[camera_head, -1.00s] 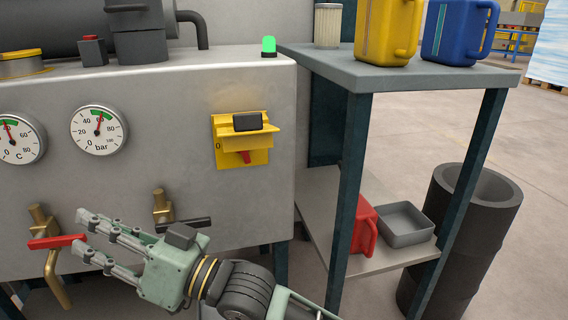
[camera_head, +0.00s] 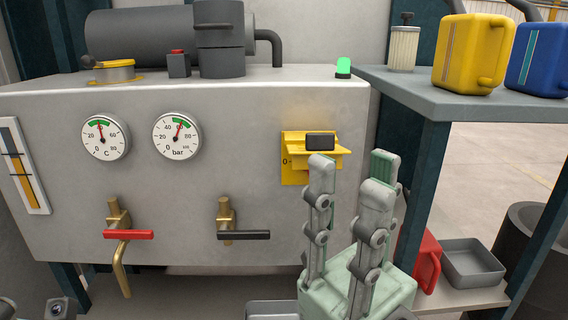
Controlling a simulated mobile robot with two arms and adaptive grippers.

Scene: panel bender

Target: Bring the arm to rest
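My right gripper (camera_head: 350,178) stands upright in front of the panel's right end, fingers pointing up. Its fingers are apart with nothing between them, so it is open. Its fingertips overlap the lower right of the yellow switch box (camera_head: 297,172) in the picture; I see no clear contact. The red-handled valve (camera_head: 129,234) and the black-handled valve (camera_head: 243,235) are to its left, both handles lying level.
The grey machine panel (camera_head: 255,105) carries two gauges and a green lamp (camera_head: 343,67). At right, a shelf unit (camera_head: 435,98) holds yellow (camera_head: 470,50) and blue (camera_head: 540,58) canisters. Its lower shelf holds a red container (camera_head: 428,262) and a grey tray (camera_head: 472,262), close beside my gripper.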

